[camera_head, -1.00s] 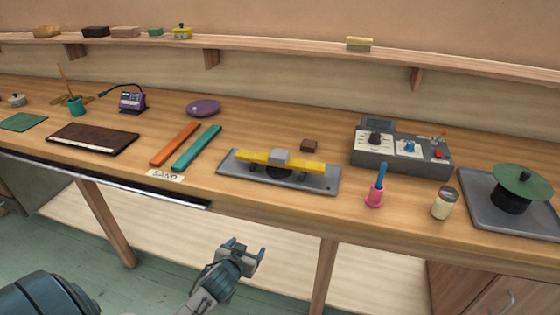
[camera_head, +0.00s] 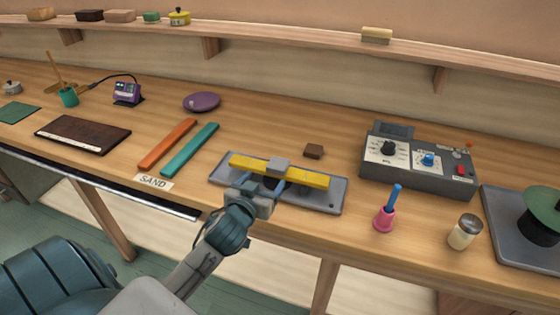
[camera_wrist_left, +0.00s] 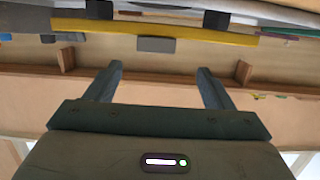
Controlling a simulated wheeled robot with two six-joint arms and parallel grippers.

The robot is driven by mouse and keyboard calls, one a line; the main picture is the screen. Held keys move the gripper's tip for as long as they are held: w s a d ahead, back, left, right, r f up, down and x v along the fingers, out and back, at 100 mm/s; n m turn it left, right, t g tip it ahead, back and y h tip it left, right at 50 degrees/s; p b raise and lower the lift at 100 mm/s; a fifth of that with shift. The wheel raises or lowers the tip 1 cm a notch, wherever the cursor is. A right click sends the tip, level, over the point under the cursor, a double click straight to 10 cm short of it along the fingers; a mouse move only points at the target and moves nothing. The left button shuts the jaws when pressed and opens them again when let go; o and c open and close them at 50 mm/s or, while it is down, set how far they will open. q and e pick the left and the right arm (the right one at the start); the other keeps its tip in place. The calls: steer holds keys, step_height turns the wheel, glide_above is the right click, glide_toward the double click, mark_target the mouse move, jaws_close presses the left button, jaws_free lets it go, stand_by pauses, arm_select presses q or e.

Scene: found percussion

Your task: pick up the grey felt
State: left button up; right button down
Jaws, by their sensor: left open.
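The grey felt (camera_head: 279,165) shows as a small grey block on the middle of a yellow bar (camera_head: 311,178), which lies over a grey tray (camera_head: 328,203) near the bench's front edge. In the left wrist view the grey felt (camera_wrist_left: 156,44) sits against the yellow bar (camera_wrist_left: 218,37), just beyond the fingertips and roughly between them. My left gripper (camera_head: 263,183) is open and empty, at the near side of the bar, in front of the felt and apart from it. It hides part of the tray and the bar's underside. My right gripper is in neither view.
A grey control box (camera_head: 419,181), a pink-and-blue tool (camera_head: 385,217) and a shaker jar (camera_head: 464,233) stand to the right. Orange (camera_head: 168,144) and teal (camera_head: 190,149) strips lie left. A shelf (camera_head: 300,34) runs above.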

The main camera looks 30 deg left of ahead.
mark_target(275, 170)
arm_select(q)
steer(key=shift+x, duration=1.05)
steer(key=shift+w, duration=0.35)
steer(key=x, duration=0.1)
steer(key=p+x, duration=0.1)
steer(key=x, duration=0.1)
steer(key=p+x, duration=0.1)
steer(key=shift+w+d+f, duration=0.15)
steer(key=shift+w+f, duration=0.1)
steer(key=shift+w, duration=0.2)
steer(key=shift+w+f, duration=0.15)
steer(key=shift+w, duration=0.05)
steer(key=shift+s, duration=0.1)
steer(key=shift+c, duration=0.9)
steer(key=c, duration=0.7)
steer(key=shift+c, duration=1.2)
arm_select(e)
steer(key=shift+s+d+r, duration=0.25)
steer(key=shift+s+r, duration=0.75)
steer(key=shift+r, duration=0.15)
